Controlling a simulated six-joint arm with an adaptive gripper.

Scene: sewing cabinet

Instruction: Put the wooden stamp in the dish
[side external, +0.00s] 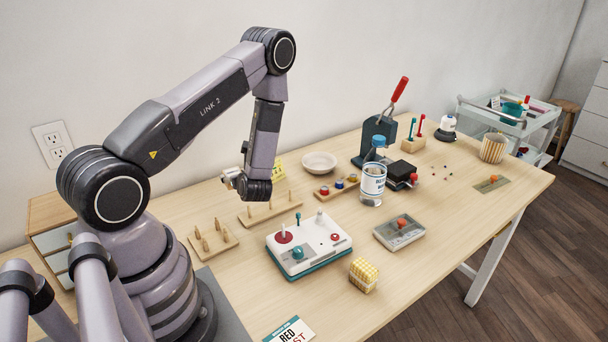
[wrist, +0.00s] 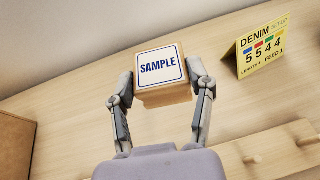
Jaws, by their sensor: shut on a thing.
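The wooden stamp (wrist: 162,92) fills the middle of the wrist view, a pale wood block with a white face lettered SAMPLE in blue. My gripper (wrist: 161,88) is shut on it, one finger on each side. In the side view my gripper (side external: 233,180) is raised above the back left of the table, and the stamp there is small and hard to make out. The dish (side external: 319,163), a shallow cream bowl, stands on the table near the wall, to the right of my gripper. Its visible inside looks empty. The dish is not in the wrist view.
A yellow DENIM card (wrist: 262,46) stands near the gripper. Pegged wooden racks (side external: 270,212) lie below it. A white and teal control box (side external: 309,246) is in front.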

